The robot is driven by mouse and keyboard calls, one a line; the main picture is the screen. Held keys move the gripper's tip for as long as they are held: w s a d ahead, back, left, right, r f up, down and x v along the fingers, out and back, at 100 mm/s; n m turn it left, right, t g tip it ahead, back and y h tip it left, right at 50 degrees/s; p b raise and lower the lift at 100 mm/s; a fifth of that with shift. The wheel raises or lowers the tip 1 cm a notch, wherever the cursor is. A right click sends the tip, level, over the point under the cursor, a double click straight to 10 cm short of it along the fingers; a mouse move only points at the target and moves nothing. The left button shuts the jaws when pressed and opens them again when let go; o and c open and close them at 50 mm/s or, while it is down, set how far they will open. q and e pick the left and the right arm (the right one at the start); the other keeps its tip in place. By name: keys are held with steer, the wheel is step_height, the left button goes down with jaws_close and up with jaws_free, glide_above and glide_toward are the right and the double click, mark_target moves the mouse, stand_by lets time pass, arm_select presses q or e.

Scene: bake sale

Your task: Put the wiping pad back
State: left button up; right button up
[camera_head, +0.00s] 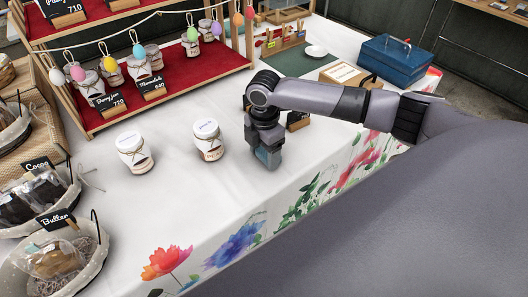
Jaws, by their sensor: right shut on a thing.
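My right gripper (267,146) points down over the front part of the white-covered table, to the right of two jars. It is shut on a small grey-teal block, which looks like the wiping pad (268,159). The pad is at or very close to the tablecloth; I cannot tell whether it touches. The fingers are mostly hidden by the wrist and hard to tell from the pad. My left gripper is not in view.
Two lidded jars (134,153) (208,140) stand left of the gripper. Baskets (75,282) line the left edge. A red-covered shelf (180,80) with jars is behind. A dark green mat (290,64), a small white dish (316,51) and a blue box (392,62) are at the back right.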

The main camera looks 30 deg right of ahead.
mark_target(264, 155)
steer(key=shift+f, duration=0.15)
steer(key=o, duration=1)
step_height(264, 155, up, 12)
steer(key=p, duration=0.1)
steer(key=shift+r, duration=0.2)
